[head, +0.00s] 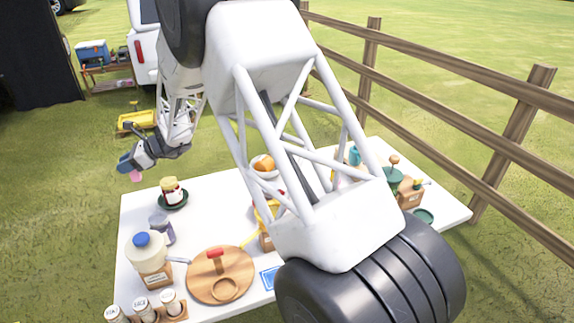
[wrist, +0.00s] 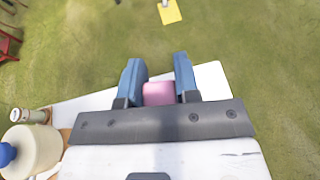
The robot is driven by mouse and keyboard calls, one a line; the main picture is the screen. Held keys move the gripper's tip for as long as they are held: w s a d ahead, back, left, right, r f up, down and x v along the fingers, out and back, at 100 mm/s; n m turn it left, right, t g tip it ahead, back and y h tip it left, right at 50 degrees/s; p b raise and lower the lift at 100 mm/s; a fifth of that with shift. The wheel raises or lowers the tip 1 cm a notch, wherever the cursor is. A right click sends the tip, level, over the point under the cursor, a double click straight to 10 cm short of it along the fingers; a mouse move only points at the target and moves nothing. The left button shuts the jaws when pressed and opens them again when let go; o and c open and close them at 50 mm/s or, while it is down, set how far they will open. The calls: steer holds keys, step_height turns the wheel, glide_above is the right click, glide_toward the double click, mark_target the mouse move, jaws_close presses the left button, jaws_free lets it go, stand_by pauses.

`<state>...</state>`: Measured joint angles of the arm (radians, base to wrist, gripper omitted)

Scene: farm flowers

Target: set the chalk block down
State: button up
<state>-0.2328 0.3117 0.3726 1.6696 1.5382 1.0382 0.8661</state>
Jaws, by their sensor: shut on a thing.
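The chalk block is a small pink block (wrist: 158,94), seen in the wrist view between the two blue fingers of my gripper (wrist: 157,88). My gripper is shut on it. In the head view my gripper (head: 128,165) is at the left, beyond the table's left edge in the picture, and the pink block (head: 136,176) shows just below its fingers. The block appears held up in the air, with grass behind it. Its underside is hidden in the wrist view.
The white table (head: 135,212) holds a jar on a dark green dish (head: 173,199), a jug with a blue lid (head: 148,250), a round wooden board (head: 205,288) and several small bottles. My arm hides the table's middle. A wooden fence (head: 440,110) runs along the right.

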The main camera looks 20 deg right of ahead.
steer(key=w+d+t, duration=0.1)
steer(key=w+d, duration=0.2)
steer(key=d, duration=0.8)
steer(key=w+d+m, duration=0.1)
steer(key=w+d, duration=0.3)
steer(key=d, duration=0.7)
steer(key=w+d+t, duration=0.1)
steer(key=w+d, duration=0.2)
steer(key=d, duration=0.8)
steer(key=s+d+m+t, duration=0.1)
steer(key=s+d+m, duration=0.15)
steer(key=d, duration=2.65)
steer(key=shift+n+h, duration=0.35)
steer(key=shift+h, duration=0.15)
steer(key=f, duration=0.3)
steer(key=d+f, duration=0.1)
steer(key=f, duration=0.1)
steer(key=shift+s, duration=0.1)
steer(key=shift+f+t, duration=0.1)
steer(key=shift+t, duration=0.2)
step_height(320, 180, down, 6)
steer(key=shift+f, duration=0.2)
